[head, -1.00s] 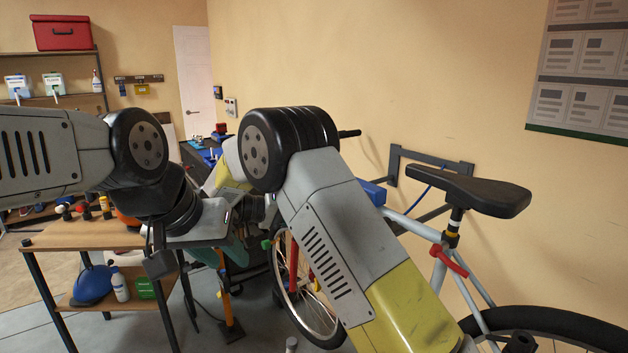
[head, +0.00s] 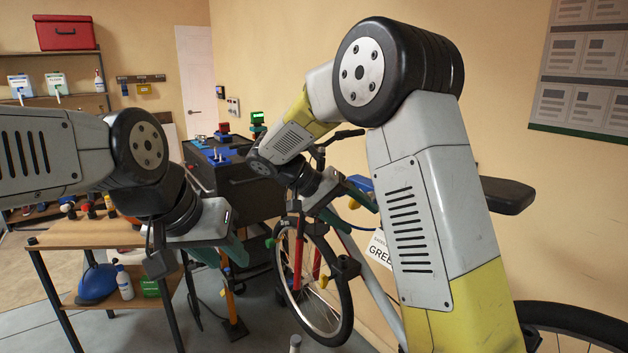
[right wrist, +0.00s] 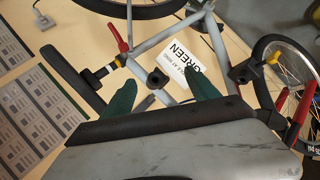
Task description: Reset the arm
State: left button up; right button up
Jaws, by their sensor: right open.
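My right arm comes in from the lower right of the head view, bends at a raised elbow, and its forearm slopes down to the left. My right gripper (head: 350,208) is in front of the bicycle (head: 362,278). In the right wrist view my right gripper (right wrist: 163,98) has its two teal fingers spread with nothing held between them.
A white card reading GREEN (head: 379,250) is by the bicycle frame and also shows beyond my right fingers (right wrist: 182,66). The wooden table (head: 85,234) stands at left. A dark tool cabinet (head: 240,182) is behind my wrists. The bicycle saddle (head: 508,194) is at right.

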jog(key=s+d+r+n+t+y, duration=0.1)
jog(key=s+d+r+t+y, duration=0.1)
jog(key=s+y, duration=0.4)
jog(key=s+d+r+n+t+y, duration=0.1)
jog(key=s+y, duration=0.5)
jog(key=s, duration=1)
jog(key=shift+d+r+n+t, duration=0.3)
jog(key=shift+d+r+t, duration=0.35)
jog(key=shift+d+t, duration=0.3)
